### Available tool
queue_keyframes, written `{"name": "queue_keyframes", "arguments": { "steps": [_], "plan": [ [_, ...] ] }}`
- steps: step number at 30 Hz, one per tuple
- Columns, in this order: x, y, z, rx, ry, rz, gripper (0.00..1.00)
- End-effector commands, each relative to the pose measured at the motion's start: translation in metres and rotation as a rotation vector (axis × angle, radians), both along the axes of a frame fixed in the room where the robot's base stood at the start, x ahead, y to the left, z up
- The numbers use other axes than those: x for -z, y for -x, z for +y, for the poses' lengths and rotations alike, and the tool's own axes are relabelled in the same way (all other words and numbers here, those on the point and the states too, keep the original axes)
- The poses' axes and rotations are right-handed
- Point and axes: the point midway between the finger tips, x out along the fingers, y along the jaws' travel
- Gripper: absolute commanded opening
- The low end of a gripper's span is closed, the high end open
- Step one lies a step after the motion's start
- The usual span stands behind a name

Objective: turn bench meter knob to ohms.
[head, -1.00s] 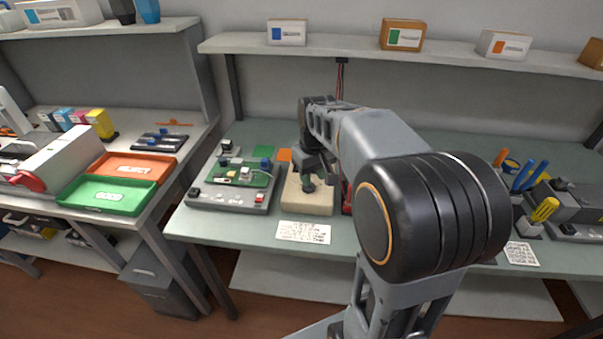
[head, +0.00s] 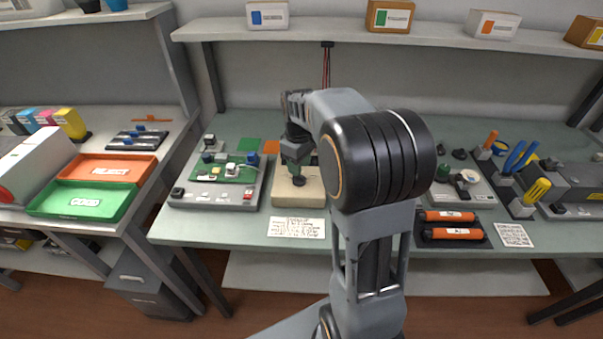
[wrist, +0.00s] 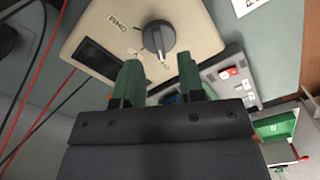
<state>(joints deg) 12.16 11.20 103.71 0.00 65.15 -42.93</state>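The beige bench meter (head: 312,192) stands on the bench below my gripper (head: 296,160) in the head view. In the wrist view the meter (wrist: 90,27) shows a dark display (wrist: 97,58) and a round dark knob (wrist: 158,37) with a grey grip bar. A label that seems to read OHMS (wrist: 118,25) lies left of the knob. Which mark the knob points to, I cannot tell. My gripper's two green fingers (wrist: 158,70) are apart with nothing between them. The knob appears just beyond the fingertips, apart from them.
A grey test fixture with a green board (head: 232,172) stands left of the meter. A printed card (head: 296,228) lies in front. Orange cartridges (head: 450,233) lie at right. Red and black cables (wrist: 42,75) run left of the meter in the wrist view.

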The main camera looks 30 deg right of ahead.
Motion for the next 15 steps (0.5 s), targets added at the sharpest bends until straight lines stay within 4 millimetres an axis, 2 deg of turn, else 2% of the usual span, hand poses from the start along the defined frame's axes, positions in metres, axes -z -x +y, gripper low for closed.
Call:
{"name": "queue_keyframes", "arguments": {
  "steps": [6, 15],
  "plan": [
    [0.027, 0.000, -0.001, 0.003, 0.000, 0.001, 0.36],
    [0.037, 0.001, -0.002, 0.005, 0.000, -0.001, 0.36]
  ]
}}
